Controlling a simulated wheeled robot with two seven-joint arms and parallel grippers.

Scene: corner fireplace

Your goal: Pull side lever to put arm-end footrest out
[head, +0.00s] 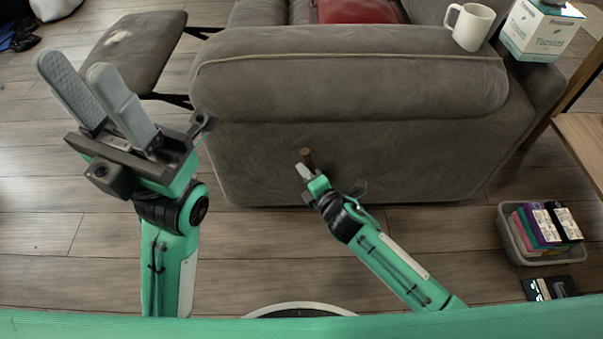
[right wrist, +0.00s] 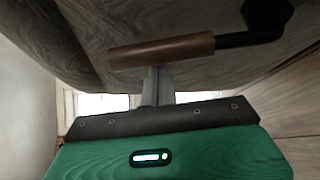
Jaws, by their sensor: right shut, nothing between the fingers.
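The grey recliner (head: 345,140) stands with its arm side facing me. Its footrest (head: 135,48) is out at the left, on black metal links. The side lever (head: 307,157) shows as a short brown grip on the chair's side. In the right wrist view, the lever (right wrist: 165,50) has a brown wooden grip on a bent black rod. My right gripper (head: 303,171) is shut and empty, its fingertips at the grip; I cannot tell whether they touch it. My left gripper (head: 85,75) is open and empty, raised at the left, away from the chair.
A white mug (head: 471,27) and a tissue box (head: 541,30) are at the upper right on the chair. A grey bin (head: 512,236) of colourful items stands on the floor at right, near a wooden table (head: 582,135). The floor in front of the chair is mostly clear.

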